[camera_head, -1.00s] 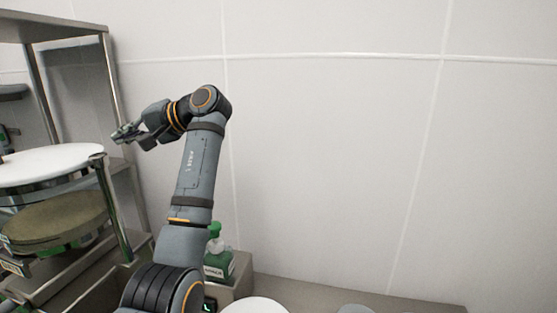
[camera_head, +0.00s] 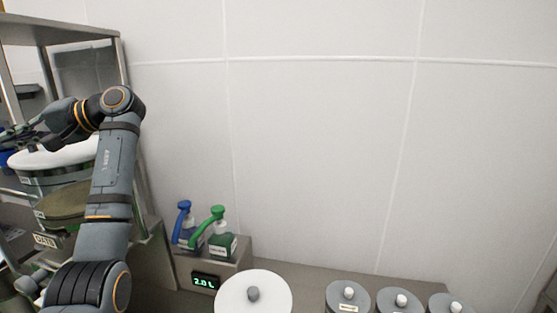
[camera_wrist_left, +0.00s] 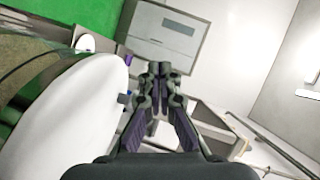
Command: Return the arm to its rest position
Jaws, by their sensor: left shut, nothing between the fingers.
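My left arm stands raised at the left of the head view, its elbow high and its forearm pointing left. My left gripper (camera_head: 18,138) is at the left edge of that view, close to a white round lid, and partly hard to make out. In the left wrist view the gripper (camera_wrist_left: 160,75) shows its two fingers together, with nothing between them. The white lid (camera_head: 60,155) tops a clear container with greenish-brown contents; it also shows large at the left of the wrist view (camera_wrist_left: 75,120). My right gripper is out of view.
A metal shelf frame (camera_head: 124,65) stands at the left. A blue pump bottle (camera_head: 186,236) and a green pump bottle (camera_head: 222,245) stand on a unit with a display (camera_head: 205,282) reading 2.0 L. A white lid (camera_head: 270,295) and several grey lids (camera_head: 347,295) line the front. The wall behind is bare.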

